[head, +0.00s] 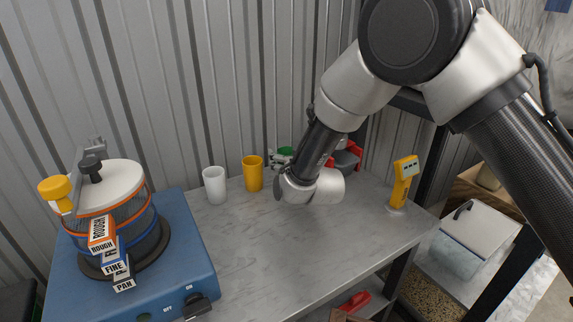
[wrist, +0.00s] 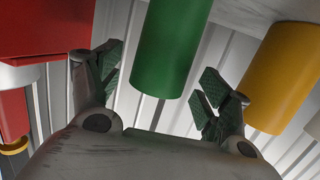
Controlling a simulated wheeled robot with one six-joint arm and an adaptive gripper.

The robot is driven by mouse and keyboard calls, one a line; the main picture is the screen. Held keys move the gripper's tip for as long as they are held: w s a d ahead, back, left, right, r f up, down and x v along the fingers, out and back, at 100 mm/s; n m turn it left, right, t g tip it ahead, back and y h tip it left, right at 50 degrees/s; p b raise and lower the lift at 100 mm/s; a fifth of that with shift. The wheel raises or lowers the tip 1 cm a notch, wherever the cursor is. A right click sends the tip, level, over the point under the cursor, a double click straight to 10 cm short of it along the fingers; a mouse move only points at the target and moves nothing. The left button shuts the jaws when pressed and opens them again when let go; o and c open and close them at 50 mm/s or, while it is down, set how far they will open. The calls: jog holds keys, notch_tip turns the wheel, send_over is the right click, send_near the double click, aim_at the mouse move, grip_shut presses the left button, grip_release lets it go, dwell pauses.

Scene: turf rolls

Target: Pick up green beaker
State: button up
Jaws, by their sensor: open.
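The green beaker (wrist: 172,45) is a plain cylinder in the upper middle of the wrist view, between the two fingers in the picture. My gripper (wrist: 160,78) is open, with one dark green finger pad on each side of the beaker. I see a gap on both sides and no clear contact. In the head view only a small part of the green beaker (head: 286,151) shows, the rest hidden behind my wrist and gripper (head: 276,159). How deep the beaker sits between the fingers I cannot tell.
A yellow beaker (head: 253,174) and a white beaker (head: 215,185) stand left of my gripper on the grey bench (head: 290,245). Red and grey items (head: 347,158) stand close on its right. A yellow handheld device (head: 403,181) is farther right. A blue sieve shaker (head: 130,265) fills the left.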

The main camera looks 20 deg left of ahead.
jog(key=shift+x, duration=0.8)
jog(key=c, duration=1.2)
notch_tip(320, 180, up, 10)
